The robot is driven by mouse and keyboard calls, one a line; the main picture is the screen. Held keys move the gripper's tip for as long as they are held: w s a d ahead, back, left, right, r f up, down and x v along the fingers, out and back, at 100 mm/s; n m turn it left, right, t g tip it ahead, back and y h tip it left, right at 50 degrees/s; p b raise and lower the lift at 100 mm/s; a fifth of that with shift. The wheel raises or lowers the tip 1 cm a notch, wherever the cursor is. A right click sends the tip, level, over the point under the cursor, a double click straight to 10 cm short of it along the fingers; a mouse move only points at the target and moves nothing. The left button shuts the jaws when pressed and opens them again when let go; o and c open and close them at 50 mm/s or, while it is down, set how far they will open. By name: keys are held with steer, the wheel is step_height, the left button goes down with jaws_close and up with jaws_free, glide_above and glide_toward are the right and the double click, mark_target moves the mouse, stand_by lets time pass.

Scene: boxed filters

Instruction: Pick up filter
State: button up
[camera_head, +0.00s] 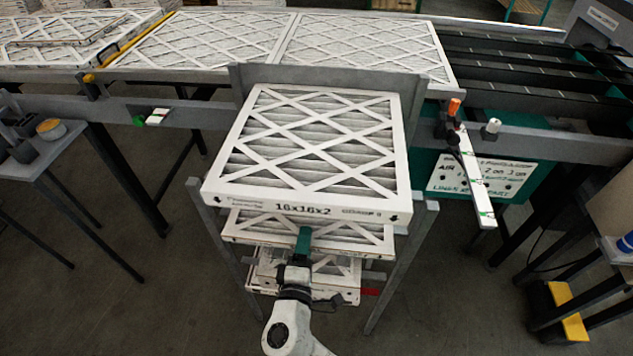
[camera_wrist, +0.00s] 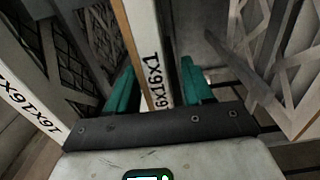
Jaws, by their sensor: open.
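A stack of white-framed filters with crossed lattice faces stands in a grey rack. The top filter (camera_head: 310,145), marked 16x16x2, covers most of the one below. A second filter (camera_head: 340,229) shows its front strip under it, and more lie lower. My gripper (camera_head: 304,232) is at the front of the stack, below the top filter's front edge. In the wrist view my gripper (camera_wrist: 160,78) has its green fingers apart, with a printed filter edge (camera_wrist: 150,60) between them. A gap shows beside the right finger. Whether the left finger touches the edge is unclear.
Grey rack posts (camera_head: 401,265) flank the stack. Behind is a conveyor (camera_head: 530,75) with flat filters (camera_head: 365,48) on it. A teal control box (camera_head: 480,178) stands right, and a small side table (camera_head: 25,160) left. In the wrist view another printed filter edge (camera_wrist: 30,105) lies left.

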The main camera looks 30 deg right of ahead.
jaws_close()
stand_by(0.4)
steer(key=shift+r, duration=0.15)
